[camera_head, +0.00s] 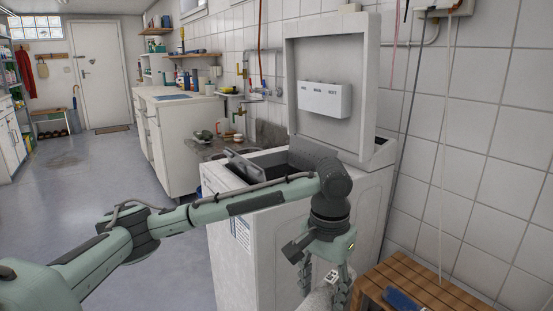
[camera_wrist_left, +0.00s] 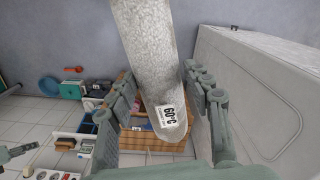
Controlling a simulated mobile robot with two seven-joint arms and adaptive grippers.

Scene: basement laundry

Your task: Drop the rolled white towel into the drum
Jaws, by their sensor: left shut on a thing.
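The rolled white towel (camera_wrist_left: 148,60) hangs between the fingers of my left gripper (camera_wrist_left: 165,105) in the wrist view; a label reading 60°C is near its end. My left gripper is shut on it. In the head view the gripper (camera_head: 325,283) is low, in front of the washer's right side, and only a bit of the towel shows at the bottom edge. The white top-loading washer (camera_head: 240,270) has its lid (camera_head: 365,60) up. The drum opening (camera_head: 272,165) is dark, with a grey flap raised; my arm crosses in front, and the drum's inside is mostly hidden.
A slatted wooden bench (camera_head: 420,285) with a blue item stands right of the gripper. In the wrist view, bins and small items lie beyond the bench, and a grey-green part, apparently my right gripper (camera_wrist_left: 14,152), shows at the left edge. The floor at left is clear.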

